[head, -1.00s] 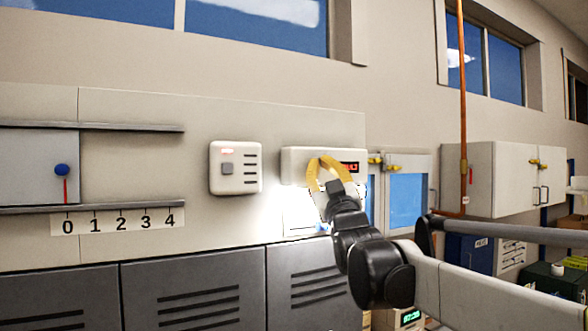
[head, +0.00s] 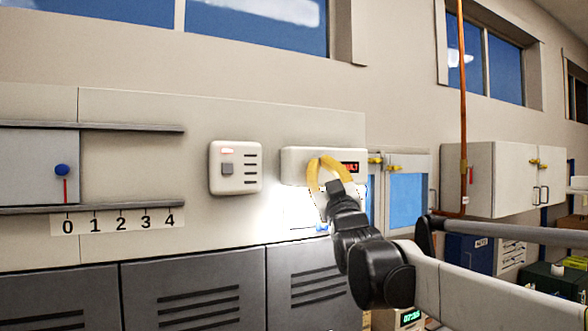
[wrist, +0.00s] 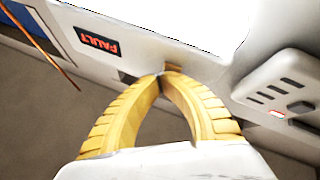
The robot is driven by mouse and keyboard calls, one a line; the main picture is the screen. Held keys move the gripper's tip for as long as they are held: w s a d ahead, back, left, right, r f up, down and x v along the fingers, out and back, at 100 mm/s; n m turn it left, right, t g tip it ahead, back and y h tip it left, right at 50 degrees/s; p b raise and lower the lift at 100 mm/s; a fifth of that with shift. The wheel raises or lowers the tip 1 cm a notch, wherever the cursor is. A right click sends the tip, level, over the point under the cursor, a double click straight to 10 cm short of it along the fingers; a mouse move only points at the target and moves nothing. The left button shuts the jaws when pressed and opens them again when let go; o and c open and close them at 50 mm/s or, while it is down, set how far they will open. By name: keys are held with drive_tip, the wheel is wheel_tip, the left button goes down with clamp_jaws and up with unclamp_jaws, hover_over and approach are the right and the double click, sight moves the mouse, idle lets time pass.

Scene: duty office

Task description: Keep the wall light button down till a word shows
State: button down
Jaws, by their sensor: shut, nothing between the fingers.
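A white wall light box (head: 296,166) is fixed to the pale wall panel, with a bright glow beneath it. Its small dark display (head: 350,168) shows red letters, partly covered by my gripper in the head view. In the wrist view the display (wrist: 97,42) reads FAULT, tilted. My gripper (head: 323,160) has yellow curved fingers, shut and empty, with the tips at the front of the box. In the wrist view the fingertips (wrist: 163,73) meet against or very near its face. The button is hidden behind the tips, so I cannot tell whether it is pressed.
A white slotted wall unit (head: 236,168) with a grey square button and red indicator is left of the light. A slider rail with a number scale (head: 118,220) is farther left. Grey lockers (head: 194,294) stand below. Wall cabinets (head: 500,180) hang at right.

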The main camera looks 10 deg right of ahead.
drive_tip(key=shift+s, duration=0.1)
drive_tip(key=shift+s+d, duration=0.25)
drive_tip(key=shift+s, duration=0.45)
drive_tip(key=shift+s+d, duration=0.25)
drive_tip(key=shift+s, duration=0.55)
drive_tip(key=shift+s+d, duration=0.3)
drive_tip(key=shift+s, duration=0.45)
drive_tip(key=shift+s+d, duration=0.25)
drive_tip(key=shift+s, duration=0.55)
drive_tip(key=shift+f, duration=0.15)
